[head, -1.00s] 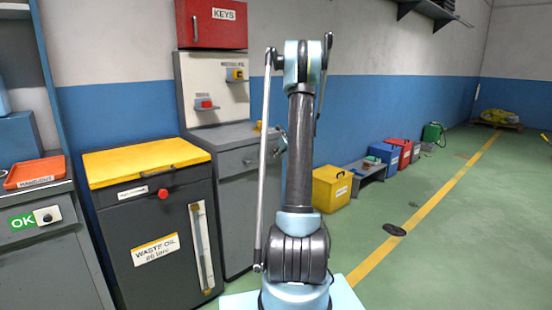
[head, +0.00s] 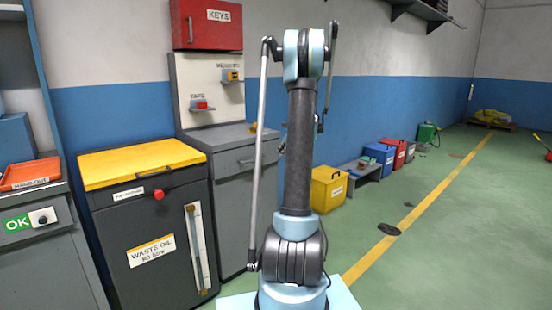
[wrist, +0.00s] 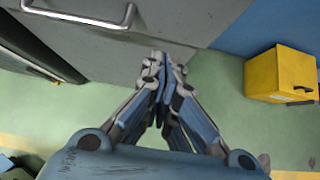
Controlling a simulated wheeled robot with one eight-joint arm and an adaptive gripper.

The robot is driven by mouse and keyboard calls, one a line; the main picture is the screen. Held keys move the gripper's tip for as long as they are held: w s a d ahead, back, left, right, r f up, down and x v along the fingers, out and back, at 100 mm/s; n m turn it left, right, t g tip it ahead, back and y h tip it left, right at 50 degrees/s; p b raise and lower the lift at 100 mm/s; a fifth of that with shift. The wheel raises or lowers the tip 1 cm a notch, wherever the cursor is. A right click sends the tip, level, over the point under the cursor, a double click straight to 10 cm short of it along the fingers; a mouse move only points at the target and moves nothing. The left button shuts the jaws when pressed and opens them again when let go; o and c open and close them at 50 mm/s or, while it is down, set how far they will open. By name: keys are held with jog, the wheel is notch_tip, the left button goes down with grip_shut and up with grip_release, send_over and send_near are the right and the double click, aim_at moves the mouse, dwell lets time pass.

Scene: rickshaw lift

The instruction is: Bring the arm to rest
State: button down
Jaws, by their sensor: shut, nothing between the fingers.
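My gripper (wrist: 164,68) shows in the wrist view with its fingers together and nothing between them. It hangs over the green floor, close to the grey cabinet (wrist: 200,18) with its bar handle. In the head view my arm stands upright in the middle, and the gripper itself is mostly hidden behind it.
A waste oil cabinet with a yellow lid (head: 140,163) stands at the left, beside a grey drawer cabinet (head: 238,195) under a red key box (head: 207,24). A yellow box (head: 328,188) sits on the floor by the wall.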

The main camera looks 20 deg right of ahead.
jog(key=s+a+r+n+g, duration=0.15)
jog(key=s+a+n, duration=0.35)
jog(key=s, duration=0.5)
jog(key=s+a+r+n+g+h, duration=0.1)
jog(key=s+a+r+n, duration=0.1)
jog(key=s+a+n, duration=0.5)
jog(key=s+a+r+n+g, duration=0.1)
jog(key=s+a+r+n, duration=0.15)
jog(key=s, duration=0.95)
jog(key=s+a+f+n+h, duration=0.1)
jog(key=s+f+n, duration=0.3)
jog(key=s, duration=0.5)
jog(key=s+a+f+n+g+h, duration=0.1)
jog(key=s+f+n, duration=0.3)
jog(key=s+n, duration=0.3)
jog(key=s+a+f+n+g+h, duration=0.1)
jog(key=s+f+n, duration=0.3)
jog(key=s, duration=0.7)
jog(key=shift+s+a+f+n, duration=0.15)
jog(key=shift+a+f+n, duration=0.2)
jog(key=shift+n, duration=0.3)
jog(key=shift+w+f, duration=0.2)
jog(key=shift+w, duration=0.3)
